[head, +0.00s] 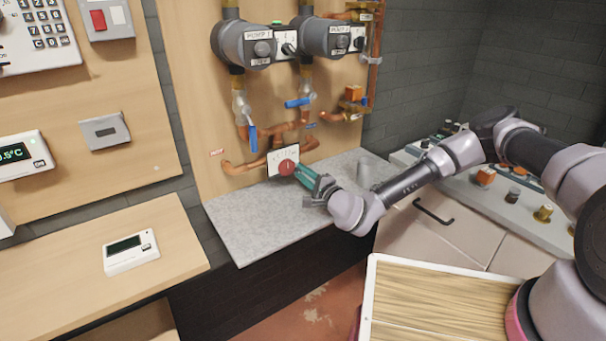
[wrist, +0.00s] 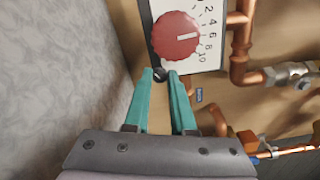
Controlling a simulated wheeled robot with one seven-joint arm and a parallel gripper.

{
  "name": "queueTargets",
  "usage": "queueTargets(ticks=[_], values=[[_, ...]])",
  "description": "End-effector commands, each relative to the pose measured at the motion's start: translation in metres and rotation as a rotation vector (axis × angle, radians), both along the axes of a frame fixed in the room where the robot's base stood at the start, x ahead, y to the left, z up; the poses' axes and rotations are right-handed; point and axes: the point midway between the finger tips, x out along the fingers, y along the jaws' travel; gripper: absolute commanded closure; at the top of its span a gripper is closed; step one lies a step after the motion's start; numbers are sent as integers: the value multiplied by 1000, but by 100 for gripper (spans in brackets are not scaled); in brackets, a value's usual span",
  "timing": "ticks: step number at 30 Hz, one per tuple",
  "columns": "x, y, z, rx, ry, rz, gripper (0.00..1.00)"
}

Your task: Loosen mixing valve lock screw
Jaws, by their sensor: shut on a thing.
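The mixing valve has a round red knob (head: 286,167) in front of a white scale plate (head: 275,158), low on the wooden board. In the wrist view the red knob (wrist: 176,40) has a white pointer line, and the scale plate (wrist: 211,50) shows printed numbers up to 10. A small dark lock screw (wrist: 159,74) sits just beside the knob. My gripper (head: 296,169) reaches in from the right. In the wrist view the teal fingertips of my gripper (wrist: 161,76) are closed around the lock screw, which they partly hide.
Copper pipes (wrist: 239,50) run close beside the plate. Two pumps (head: 245,46) and blue-handled valves (head: 252,138) are above. A grey stone ledge (head: 250,225) lies below the knob, mostly clear. A counter with fittings (head: 500,190) stands at the right.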

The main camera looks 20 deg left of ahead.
Motion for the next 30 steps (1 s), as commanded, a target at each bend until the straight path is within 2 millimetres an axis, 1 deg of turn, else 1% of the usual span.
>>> queueTargets(ticks=[9, 15, 21, 30], values=[[0, -1, -1, -191, -221, -1, 100], [0, -1, -1, -288, -334, -1, 100], [0, -1, -1, -355, -413, -1, 100], [0, -1, -1, -400, -465, -1, 100]])
